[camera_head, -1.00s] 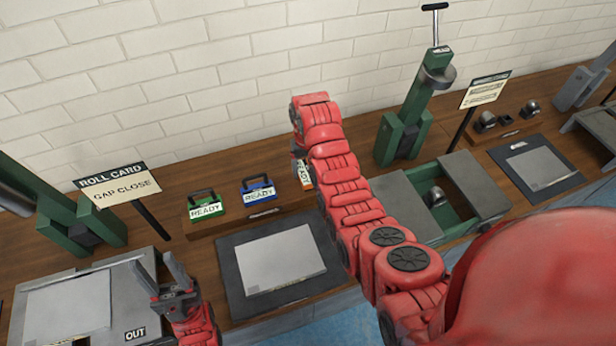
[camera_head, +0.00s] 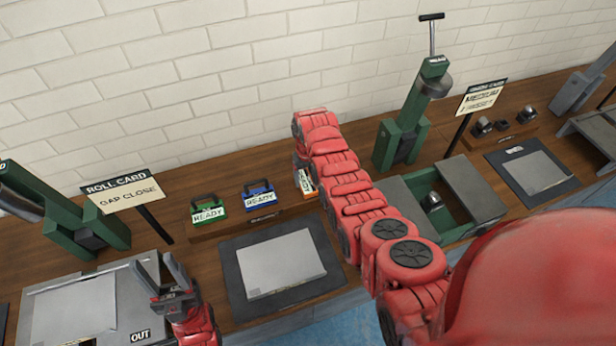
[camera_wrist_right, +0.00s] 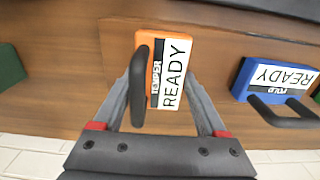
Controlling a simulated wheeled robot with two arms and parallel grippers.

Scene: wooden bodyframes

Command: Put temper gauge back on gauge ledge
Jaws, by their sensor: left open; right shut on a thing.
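The temper gauge (camera_wrist_right: 166,70) is an orange block with a dark handle and a white label reading TEMPER READY. My right gripper (camera_wrist_right: 163,82) is shut on it, one finger on each side. The gauge is over the end part of the wooden gauge ledge (camera_wrist_right: 218,60), beside the blue gauge; I cannot tell whether it touches the wood. In the head view the temper gauge (camera_head: 305,183) shows only as a sliver at the ledge's right end, mostly hidden by my right arm. My left gripper (camera_head: 155,265) is open and empty above the grey machine at the left.
The blue gauge (camera_head: 259,196) and green gauge (camera_head: 207,208) stand on the ledge. A dark mat with a grey sheet (camera_head: 282,267) lies in front. A roll card sign (camera_head: 122,190) stands left, a green press (camera_head: 405,125) right. A green open bin (camera_head: 437,205) is right of my arm.

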